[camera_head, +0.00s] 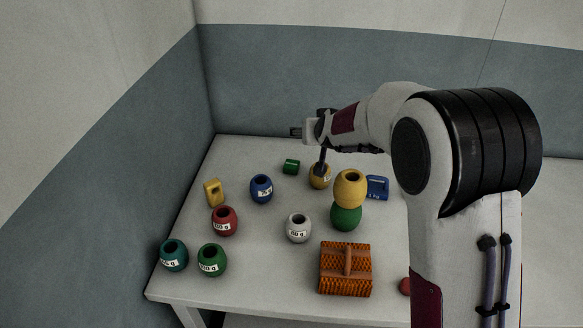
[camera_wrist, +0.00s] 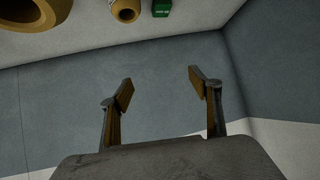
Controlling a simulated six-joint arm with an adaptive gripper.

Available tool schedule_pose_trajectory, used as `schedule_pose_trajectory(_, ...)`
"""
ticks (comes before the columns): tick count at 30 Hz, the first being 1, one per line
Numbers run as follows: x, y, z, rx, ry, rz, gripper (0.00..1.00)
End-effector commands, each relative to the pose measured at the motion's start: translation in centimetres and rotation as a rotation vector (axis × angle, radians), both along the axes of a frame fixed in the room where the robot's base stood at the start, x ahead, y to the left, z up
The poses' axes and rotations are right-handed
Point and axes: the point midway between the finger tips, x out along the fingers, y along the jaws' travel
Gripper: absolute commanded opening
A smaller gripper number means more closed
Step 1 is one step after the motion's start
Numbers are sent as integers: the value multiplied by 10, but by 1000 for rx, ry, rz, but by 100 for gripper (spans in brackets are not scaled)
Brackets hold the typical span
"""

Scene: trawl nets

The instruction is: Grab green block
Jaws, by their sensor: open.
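The green block (camera_head: 291,166) is small and lies on the white table toward the back, left of a yellow barrel-shaped float. In the wrist view the green block (camera_wrist: 162,8) is at the top edge, partly cut off, with white lettering on it. My gripper (camera_head: 308,150) is above the back of the table, near the block and the yellow float. In the wrist view my gripper (camera_wrist: 161,88) has its two fingers spread wide, with nothing between them. The block is outside the fingers and apart from them.
A yellow float (camera_head: 319,176) is close beside the block, partly hidden by my gripper. A blue float (camera_head: 261,189) and a yellow block (camera_head: 213,193) stand to the left. Another yellow float (camera_head: 350,188) rests above a green float (camera_head: 346,217). An orange brush-like object (camera_head: 345,270) lies in front.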

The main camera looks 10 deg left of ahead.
Motion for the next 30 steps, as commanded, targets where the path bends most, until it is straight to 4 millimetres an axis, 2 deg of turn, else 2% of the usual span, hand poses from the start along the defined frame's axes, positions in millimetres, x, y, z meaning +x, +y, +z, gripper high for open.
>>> schedule_pose_trajectory(1, 7, 6, -11, -1, -5, 0, 63)
schedule_pose_trajectory(9, 41, 30, -55, -8, -55, -5, 63)
schedule_pose_trajectory(18, 68, 54, -108, -21, -107, -15, 63)
schedule_pose_trajectory(24, 77, 61, -129, -27, -131, -21, 63)
schedule_pose_trajectory(30, 79, 63, -133, -29, -137, -22, 63)
